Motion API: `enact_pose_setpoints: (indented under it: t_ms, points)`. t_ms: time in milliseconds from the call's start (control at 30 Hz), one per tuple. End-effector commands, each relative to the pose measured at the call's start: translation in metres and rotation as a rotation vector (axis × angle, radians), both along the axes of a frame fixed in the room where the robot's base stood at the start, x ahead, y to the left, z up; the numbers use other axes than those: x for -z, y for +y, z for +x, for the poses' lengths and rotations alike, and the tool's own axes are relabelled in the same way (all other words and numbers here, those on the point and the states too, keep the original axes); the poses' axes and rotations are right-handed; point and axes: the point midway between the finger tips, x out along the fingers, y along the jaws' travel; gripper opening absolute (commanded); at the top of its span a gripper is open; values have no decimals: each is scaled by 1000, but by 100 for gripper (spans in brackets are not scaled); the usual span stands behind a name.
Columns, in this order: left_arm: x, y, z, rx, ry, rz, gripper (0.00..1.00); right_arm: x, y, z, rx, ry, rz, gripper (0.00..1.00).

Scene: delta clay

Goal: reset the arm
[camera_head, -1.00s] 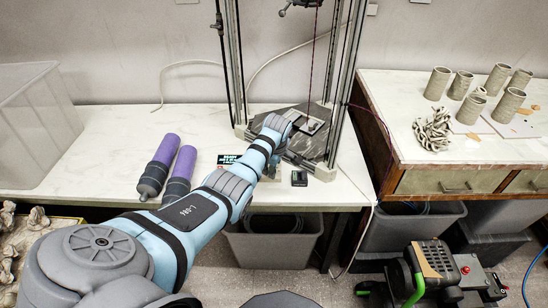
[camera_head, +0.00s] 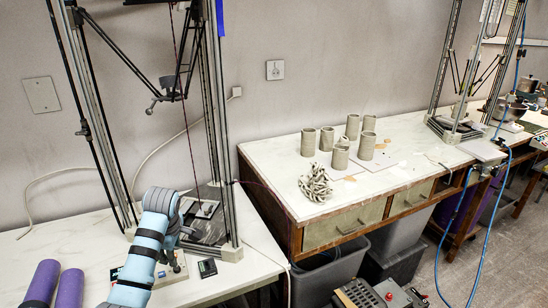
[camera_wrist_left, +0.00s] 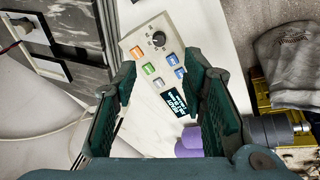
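My left arm (camera_head: 140,262) reaches in from the bottom left in the head view. Its dark gripper (camera_head: 174,257) points down over a pale control box (camera_head: 172,272) at the foot of the left metal frame. In the left wrist view the left gripper (camera_wrist_left: 162,80) is open, its two green-grey fingers wide apart. The box (camera_wrist_left: 152,50), with a black knob, coloured buttons and a small screen, shows beyond and between the fingers. Nothing is visibly held. I cannot tell the gap between fingers and box. My right arm and gripper are not in view.
The tall metal delta frame (camera_head: 216,120) stands close beside the left wrist. Two purple tubes (camera_head: 55,285) lie at the left, and a small black device (camera_head: 207,267) lies right of the box. Several clay cylinders (camera_head: 308,142) and a clay coil heap (camera_head: 315,184) occupy the right table.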

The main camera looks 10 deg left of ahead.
Motion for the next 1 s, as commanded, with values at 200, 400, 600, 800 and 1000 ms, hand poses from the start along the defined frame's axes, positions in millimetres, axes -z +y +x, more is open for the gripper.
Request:
enact_pose_setpoints:
  t_ms: [200,400,600,800,1000]
  points:
    - [80,-41,-63,460,101,115,39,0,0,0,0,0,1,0]
    - [133,-92,-161,1004,178,220,39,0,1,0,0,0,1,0]
    - [140,-125,-244,1377,211,291,39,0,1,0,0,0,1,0]
    - [123,-147,-315,1675,223,360,39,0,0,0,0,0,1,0]
    - [189,-142,-307,1696,255,334,39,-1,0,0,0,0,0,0]
